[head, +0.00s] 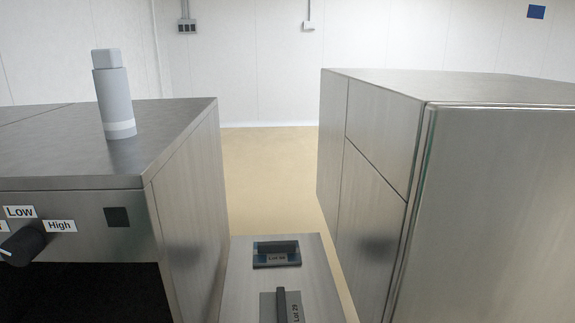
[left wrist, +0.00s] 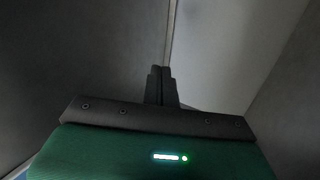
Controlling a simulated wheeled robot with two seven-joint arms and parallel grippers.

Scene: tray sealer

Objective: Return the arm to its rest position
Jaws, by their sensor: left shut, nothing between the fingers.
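My left gripper (left wrist: 160,85) shows in the left wrist view, its two dark fingers together with nothing between them. It points toward grey, dim panel surfaces and a narrow vertical seam. Neither of my arms shows in the head view, and my right gripper is in neither view.
A steel machine (head: 180,215) stands at left with a black knob (head: 22,245) and Low and High labels. A grey cylinder (head: 115,100) stands on top. A steel cabinet (head: 480,200) stands at right. Between them are a low bench (head: 235,285) with lot-labelled holders and open floor (head: 270,175).

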